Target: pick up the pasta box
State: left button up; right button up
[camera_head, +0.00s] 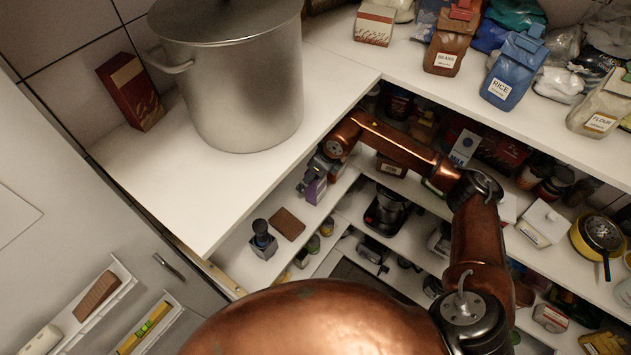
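No box label clearly reads pasta. A dark red box (130,92) with gold script stands upright on the white top at the far left, beside the big pot. Another dark red box (503,152) with pale lettering is on the shelf under the right-hand top, partly hidden. My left gripper is not visible.
A large lidded metal pot (240,85) fills much of the left top (180,190). Bean, rice (510,75) and flour bags crowd the right top. Shelves below hold a dark bottle (263,240), a brown block (287,224) and a yellow pan (597,237). The left top's front is clear.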

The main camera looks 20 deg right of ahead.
jog(key=shift+d, duration=0.15)
jog(key=shift+f, duration=0.1)
jog(key=shift+c, duration=0.4)
jog(key=c, duration=1.4)
jog(key=shift+r, duration=0.2)
